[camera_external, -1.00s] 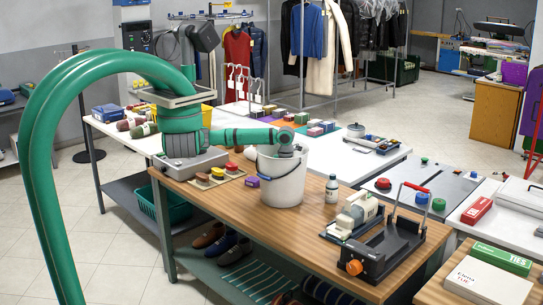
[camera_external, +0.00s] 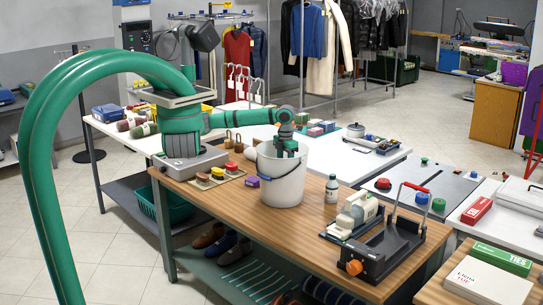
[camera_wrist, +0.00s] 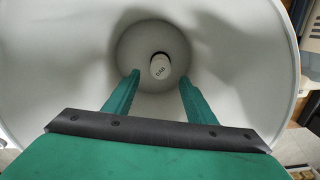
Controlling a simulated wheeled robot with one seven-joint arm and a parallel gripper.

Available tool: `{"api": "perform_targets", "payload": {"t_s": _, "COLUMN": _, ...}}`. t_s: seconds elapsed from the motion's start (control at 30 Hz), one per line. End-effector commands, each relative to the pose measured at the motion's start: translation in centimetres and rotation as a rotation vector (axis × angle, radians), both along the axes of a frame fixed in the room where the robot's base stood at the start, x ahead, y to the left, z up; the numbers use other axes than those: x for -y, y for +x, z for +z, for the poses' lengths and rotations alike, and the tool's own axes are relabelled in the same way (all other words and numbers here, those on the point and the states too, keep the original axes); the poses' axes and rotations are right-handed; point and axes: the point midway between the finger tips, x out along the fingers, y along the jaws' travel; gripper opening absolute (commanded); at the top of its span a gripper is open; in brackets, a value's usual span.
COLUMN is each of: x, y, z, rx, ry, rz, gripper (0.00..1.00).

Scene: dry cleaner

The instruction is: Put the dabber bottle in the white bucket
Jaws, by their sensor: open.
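The white bucket (camera_external: 275,183) stands on the wooden table, right of my arm's base. In the wrist view its grey-white inside wall (camera_wrist: 235,60) fills most of the picture. A small bottle-like thing (camera_wrist: 160,68) with a pale, marked end and a dark part behind it is at the bucket's bottom; it looks like the dabber bottle. My gripper (camera_external: 287,152) points down into the bucket's mouth. In the wrist view my gripper (camera_wrist: 159,77) has its two green fingers wide apart, with nothing between them, above the bottle-like thing.
A white bottle (camera_external: 332,190) with a dark cap stands right of the bucket on the wooden table (camera_external: 240,213). A purple block (camera_external: 252,195) is at its left. A cream-green device (camera_external: 355,215) and a black press with a red handle (camera_external: 385,245) stand further right.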

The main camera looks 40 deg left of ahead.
Motion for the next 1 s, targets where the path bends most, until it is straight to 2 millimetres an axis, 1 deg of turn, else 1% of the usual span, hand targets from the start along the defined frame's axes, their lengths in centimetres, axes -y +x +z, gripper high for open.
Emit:
{"api": "perform_targets", "payload": {"t_s": 0.03, "x": 0.0, "y": 0.1, "z": 0.8, "rx": 0.002, "ry": 0.002, "rz": 0.000, "gripper": 0.51}}
{"api": "perform_targets", "payload": {"t_s": 0.1, "x": 0.0, "y": 0.1, "z": 1.5, "rx": 0.001, "ry": 0.001, "rz": -0.001, "gripper": 0.51}}
{"api": "perform_targets", "payload": {"t_s": 0.23, "x": 0.0, "y": 0.1, "z": 2.5, "rx": 0.001, "ry": 0.001, "rz": 0.000, "gripper": 0.51}}
{"api": "perform_targets", "payload": {"t_s": 0.37, "x": 0.0, "y": 0.0, "z": 2.8, "rx": 0.000, "ry": 0.000, "rz": 0.000, "gripper": 0.51}}
{"api": "perform_targets", "payload": {"t_s": 0.87, "x": 0.0, "y": 0.0, "z": 2.8, "rx": 0.004, "ry": -0.003, "rz": -0.001, "gripper": 0.51}}
{"api": "perform_targets", "payload": {"t_s": 0.93, "x": 0.2, "y": 0.0, "z": 3.0, "rx": 0.023, "ry": -0.014, "rz": -0.008, "gripper": 0.51}}
{"api": "perform_targets", "payload": {"t_s": 1.0, "x": 0.4, "y": 0.0, "z": 3.7, "rx": 0.066, "ry": -0.038, "rz": -0.020, "gripper": 0.51}}
